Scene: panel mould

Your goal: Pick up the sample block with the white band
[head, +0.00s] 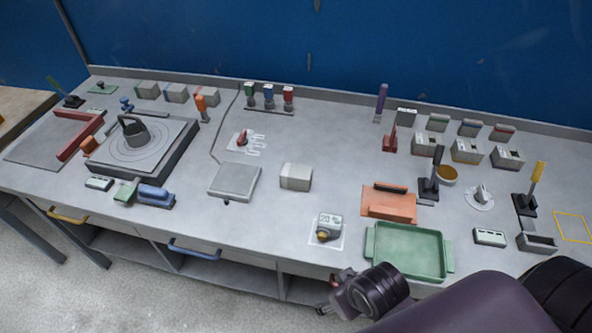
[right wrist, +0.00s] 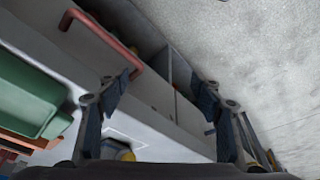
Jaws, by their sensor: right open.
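A pale grey block (head: 296,177) stands alone mid-bench in the head view, right of a flat grey plate. Part of it looks whiter, but a distinct white band is hard to make out. Several smaller grey blocks (head: 176,93) stand in a row at the back left; coloured bands show on them, such as green and blue. My right gripper (head: 332,298) is at the bench's front edge, below and apart from the pale block. In the right wrist view it (right wrist: 163,86) is open and empty, facing the drawer fronts. My left gripper is not in view.
A green tray (head: 447,266) lies at the front right, also in the right wrist view (right wrist: 28,95). A flat grey plate (head: 235,180) lies left of the block.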

